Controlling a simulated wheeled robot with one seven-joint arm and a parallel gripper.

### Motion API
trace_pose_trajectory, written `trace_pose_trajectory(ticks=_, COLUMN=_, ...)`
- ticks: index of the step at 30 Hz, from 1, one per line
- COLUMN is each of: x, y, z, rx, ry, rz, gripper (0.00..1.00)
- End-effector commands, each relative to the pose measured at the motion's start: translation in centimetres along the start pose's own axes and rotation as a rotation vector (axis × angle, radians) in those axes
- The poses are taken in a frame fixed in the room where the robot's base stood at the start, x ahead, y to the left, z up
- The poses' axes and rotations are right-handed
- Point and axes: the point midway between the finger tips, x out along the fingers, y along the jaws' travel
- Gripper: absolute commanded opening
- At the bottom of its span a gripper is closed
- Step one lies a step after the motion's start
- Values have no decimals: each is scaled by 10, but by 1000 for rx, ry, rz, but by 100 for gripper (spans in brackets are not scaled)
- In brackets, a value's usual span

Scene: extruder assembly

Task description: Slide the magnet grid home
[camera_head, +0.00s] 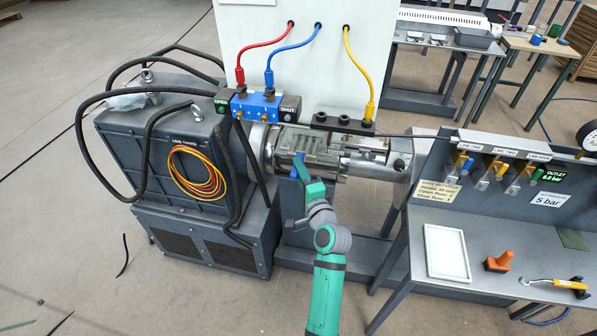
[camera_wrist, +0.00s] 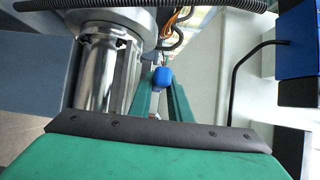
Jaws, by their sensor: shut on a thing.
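My gripper (camera_head: 299,178) is at the front of the extruder's metal feed section (camera_head: 280,150). It is shut on a blue handle (camera_head: 298,160). In the wrist view the blue handle (camera_wrist: 162,76) sits between the two green fingers of my gripper (camera_wrist: 162,88). A grey slatted part that looks like the magnet grid (camera_head: 320,146) lies in the opening just behind the handle. I cannot tell how deep it sits or whether the handle is joined to it. A shiny cylinder (camera_wrist: 102,75) is left of the fingers in the wrist view.
A blue valve block (camera_head: 257,106) with OPEN and SHUT labels stands above the feed section. Red, blue and yellow hoses run up to a white panel (camera_head: 295,70). Black hoses loop at the left. A workbench (camera_head: 490,270) with a white tray (camera_head: 446,252) stands right.

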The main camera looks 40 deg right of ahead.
Motion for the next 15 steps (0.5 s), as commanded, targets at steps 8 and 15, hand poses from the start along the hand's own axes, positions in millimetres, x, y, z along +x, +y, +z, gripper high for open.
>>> trace_pose_trajectory(ticks=8, x=8, y=-2, z=-5, rx=-1, ry=1, rz=-3, gripper=0)
trace_pose_trajectory(ticks=15, x=16, y=-1, z=-10, rx=-1, ry=1, rz=-2, gripper=0)
